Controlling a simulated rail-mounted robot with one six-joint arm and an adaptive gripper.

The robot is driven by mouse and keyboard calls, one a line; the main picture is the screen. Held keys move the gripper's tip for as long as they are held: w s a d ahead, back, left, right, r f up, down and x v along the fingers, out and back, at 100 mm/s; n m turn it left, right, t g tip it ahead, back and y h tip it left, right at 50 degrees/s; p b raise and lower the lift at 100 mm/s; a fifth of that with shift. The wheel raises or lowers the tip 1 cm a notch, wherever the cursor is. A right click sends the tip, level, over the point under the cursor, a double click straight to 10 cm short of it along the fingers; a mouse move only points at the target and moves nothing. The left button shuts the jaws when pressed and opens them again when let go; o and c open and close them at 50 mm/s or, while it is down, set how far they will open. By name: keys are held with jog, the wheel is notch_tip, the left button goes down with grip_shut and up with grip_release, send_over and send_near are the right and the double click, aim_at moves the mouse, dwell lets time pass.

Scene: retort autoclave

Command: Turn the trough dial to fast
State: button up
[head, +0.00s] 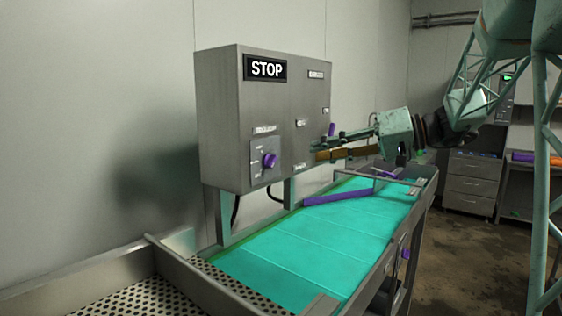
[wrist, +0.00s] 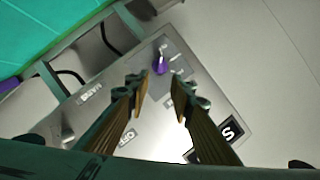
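The purple dial (head: 270,160) sits on a small plate at the lower left of the grey control box's front face. In the wrist view the dial (wrist: 160,64) shows beyond the gap between my fingertips. My gripper (head: 322,148) is in front of the right part of the box, to the right of the dial and apart from it. In the wrist view my gripper (wrist: 158,90) has its two fingers spread with nothing between them. The labels around the dial are too small to read, so its setting cannot be told.
The control box (head: 217,120) carries a STOP sign (head: 266,68) and another purple control (head: 331,129) near my gripper. Below runs the trough with a teal belt (head: 310,245) and a purple bar (head: 338,197) across it. Drawers (head: 473,180) stand at the back right.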

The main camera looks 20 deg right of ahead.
aim_at(275, 161)
jog(key=shift+a, duration=0.15)
jog(key=shift+b+x, duration=0.55)
jog(key=shift+x, duration=6.2)
jog(key=shift+c, duration=0.4)
grip_shut()
